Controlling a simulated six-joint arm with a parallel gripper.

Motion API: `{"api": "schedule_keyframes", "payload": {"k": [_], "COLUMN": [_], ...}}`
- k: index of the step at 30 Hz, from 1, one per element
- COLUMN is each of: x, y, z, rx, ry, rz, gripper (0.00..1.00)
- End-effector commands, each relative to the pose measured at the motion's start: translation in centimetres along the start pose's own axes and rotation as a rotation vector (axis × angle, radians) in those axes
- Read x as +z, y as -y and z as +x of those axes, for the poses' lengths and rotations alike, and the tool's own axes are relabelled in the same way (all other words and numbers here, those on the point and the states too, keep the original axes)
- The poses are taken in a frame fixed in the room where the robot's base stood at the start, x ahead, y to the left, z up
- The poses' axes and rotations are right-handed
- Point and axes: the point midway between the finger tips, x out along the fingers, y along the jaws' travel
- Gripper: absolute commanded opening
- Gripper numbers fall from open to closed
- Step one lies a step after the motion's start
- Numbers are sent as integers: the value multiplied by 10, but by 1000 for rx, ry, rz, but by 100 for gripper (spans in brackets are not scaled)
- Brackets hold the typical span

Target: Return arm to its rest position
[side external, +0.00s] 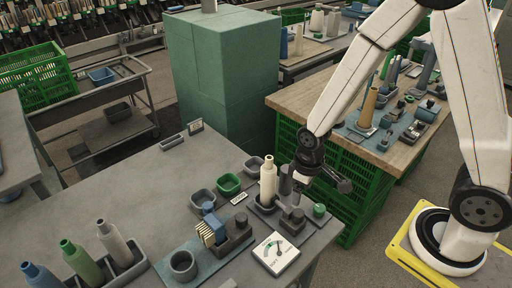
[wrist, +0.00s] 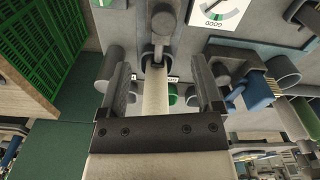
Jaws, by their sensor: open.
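My gripper (side external: 300,183) is low over the front of the grey table (side external: 130,165), at its right side. A cream cone (side external: 268,185) stands upright on a dark base just left of it. In the wrist view my gripper (wrist: 157,72) has its two dark fingers wide apart. A pale cone-like piece (wrist: 156,98) shows in the gap between them, with space on both sides; I cannot tell its depth. My white arm reaches in from the right.
A gauge card (side external: 276,252), a blue part with a comb-like row (side external: 212,228) and a green bowl (side external: 228,184) are close by. Several bottle-shaped cones stand in a rack at front left. A green cabinet (side external: 225,85) and a wooden table (side external: 300,101) stand behind.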

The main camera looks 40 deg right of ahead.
Motion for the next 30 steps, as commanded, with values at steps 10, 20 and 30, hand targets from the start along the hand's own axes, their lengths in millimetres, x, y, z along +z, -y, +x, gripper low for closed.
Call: {"api": "schedule_keyframes", "payload": {"k": [10, 20, 30], "x": [12, 30, 32], "y": [-14, -23, -24], "z": [-54, -88, -92], "rx": [16, 26, 26], "ry": [-111, -192, -202], "rz": [123, 219, 234], "gripper": [84, 84, 84]}}
